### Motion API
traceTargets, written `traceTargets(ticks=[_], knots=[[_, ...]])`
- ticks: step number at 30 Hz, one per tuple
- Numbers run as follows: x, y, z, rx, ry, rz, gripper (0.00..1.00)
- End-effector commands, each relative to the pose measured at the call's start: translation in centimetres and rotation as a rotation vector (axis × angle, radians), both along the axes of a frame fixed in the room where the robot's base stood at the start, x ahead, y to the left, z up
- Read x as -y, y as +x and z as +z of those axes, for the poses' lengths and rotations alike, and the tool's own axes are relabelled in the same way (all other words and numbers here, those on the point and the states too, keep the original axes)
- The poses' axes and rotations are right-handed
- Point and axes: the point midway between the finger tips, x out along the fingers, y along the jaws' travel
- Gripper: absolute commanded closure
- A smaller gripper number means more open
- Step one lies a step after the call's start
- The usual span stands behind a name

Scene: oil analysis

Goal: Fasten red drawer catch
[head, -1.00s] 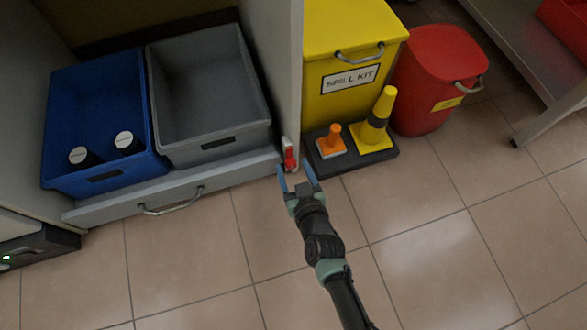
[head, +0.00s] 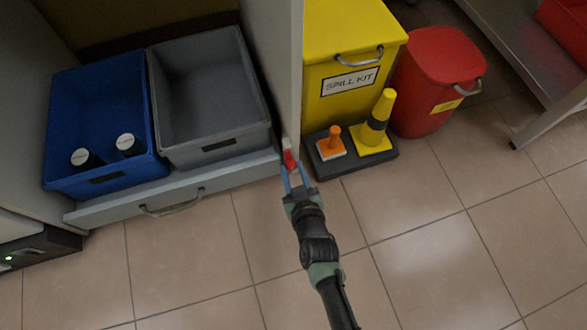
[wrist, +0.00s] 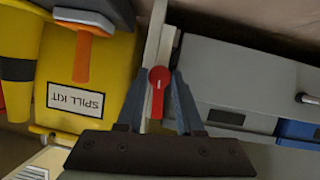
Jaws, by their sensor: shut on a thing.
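The red drawer catch (head: 289,160) is on the edge of the upright cabinet panel, beside the right end of the grey drawer front (head: 225,176). In the wrist view the catch (wrist: 157,92) shows a round red head and a straight red lever pointing down the picture. My gripper (head: 292,175) is at the catch, its blue fingers on either side of the lever. It is shut on the catch; the wrist view also shows the fingers (wrist: 161,88) flanking it. The drawer's metal handle (head: 171,203) is free.
The drawer carries a blue bin (head: 62,130) with two white-capped bottles and an empty grey bin (head: 225,128). The tiled floor in front is clear.

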Motion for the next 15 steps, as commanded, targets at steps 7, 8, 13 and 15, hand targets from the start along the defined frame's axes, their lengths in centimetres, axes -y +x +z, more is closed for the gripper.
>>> traceTargets(ticks=[7, 8, 13, 15], knots=[[0.04, -0.01, 0.25, 0.061, -0.191, -0.009, 1.0], [-0.01, 0.01, 0.3, 0.071, -0.218, -0.009, 1.0], [-0.06, -0.02, 0.23, 0.119, -0.372, -0.008, 1.0], [-0.08, -0.03, 0.2, 0.14, -0.437, -0.008, 1.0]])
